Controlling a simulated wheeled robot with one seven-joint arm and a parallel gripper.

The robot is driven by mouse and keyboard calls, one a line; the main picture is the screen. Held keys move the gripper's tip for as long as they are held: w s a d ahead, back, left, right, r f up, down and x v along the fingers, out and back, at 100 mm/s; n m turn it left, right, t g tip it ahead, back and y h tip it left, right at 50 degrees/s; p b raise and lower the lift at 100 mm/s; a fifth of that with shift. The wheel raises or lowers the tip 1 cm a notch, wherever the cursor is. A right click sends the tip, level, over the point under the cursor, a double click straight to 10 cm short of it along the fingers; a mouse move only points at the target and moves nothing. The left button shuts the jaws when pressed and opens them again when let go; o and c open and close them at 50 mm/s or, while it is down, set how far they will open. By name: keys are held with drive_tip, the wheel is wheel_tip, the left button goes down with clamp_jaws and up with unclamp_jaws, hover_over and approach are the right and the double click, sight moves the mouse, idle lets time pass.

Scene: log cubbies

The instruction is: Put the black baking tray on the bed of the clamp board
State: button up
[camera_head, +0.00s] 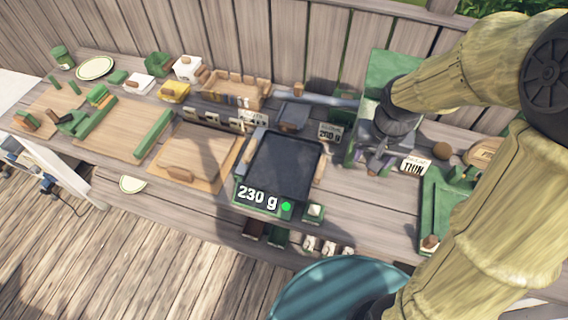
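A black rectangular tray (285,163) with a raised rim lies flat in the middle of the workbench. It sits on a green scale (241,197) whose display reads 230 g beside a green light. Several wooden boards lie to its left. One board (112,128) has green bars on it; another (212,143) has a small wooden block at its front edge. I cannot tell for sure which is the clamp board. My gripper (374,166) hangs at the right of the tray, apart from it, in front of a green machine. Its fingers are too small and dark to read.
The green machine (392,66) stands at the back right, near small label cards (414,166). A wooden tray (233,88) and small boxes line the back by the fence. A green fixture (432,205) is at the right. A teal round thing (335,290) stands in front.

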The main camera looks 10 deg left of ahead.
drive_tip(key=g, duration=0.2)
hover_over(320, 166)
drive_tip(key=f, duration=0.1)
drive_tip(key=shift+s+m, duration=0.3)
drive_tip(key=shift+m, duration=0.1)
wheel_tip(320, 166, down, 12)
drive_tip(key=p, duration=0.2)
drive_tip(key=shift+f+p, duration=0.15)
drive_tip(key=shift+p, duration=0.2)
drive_tip(key=shift+f, duration=0.1)
drive_tip(key=shift+w+f+p, duration=0.2)
drive_tip(key=shift+f+p, duration=0.5)
drive_tip(key=shift+f, duration=0.55)
drive_tip(key=shift+w+f+p, duration=0.15)
drive_tip(key=shift+f+p, duration=0.5)
drive_tip(key=shift+f, duration=0.6)
